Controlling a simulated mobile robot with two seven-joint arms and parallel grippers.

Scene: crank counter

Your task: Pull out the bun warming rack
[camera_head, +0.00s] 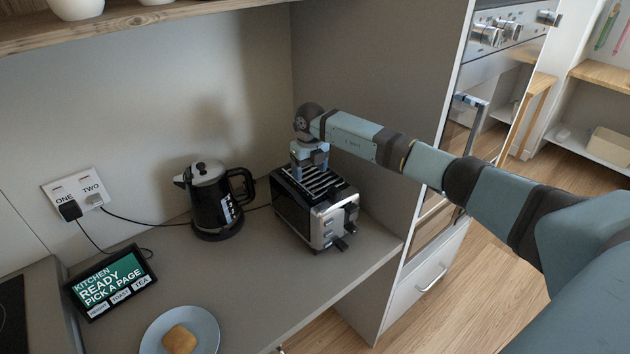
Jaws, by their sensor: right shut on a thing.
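The black and silver toaster (292,212) stands on the counter against the tall cabinet side. The bun warming rack (323,182) shows as light bars along the toaster's top, low over the slots. My right gripper (305,172) points down at the back end of the rack. It is shut on the rack there, and its fingertips and the part they hold are mostly hidden. I cannot tell how far the rack is raised. My left gripper is not in view.
A black kettle (217,212) stands left of the toaster. A tablet (111,282) and a plate (206,325) with a bread piece (180,339) are nearer. Cords run to the wall socket (75,194). A wooden shelf (120,30) hangs above; the tall cabinet (380,60) bounds the right.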

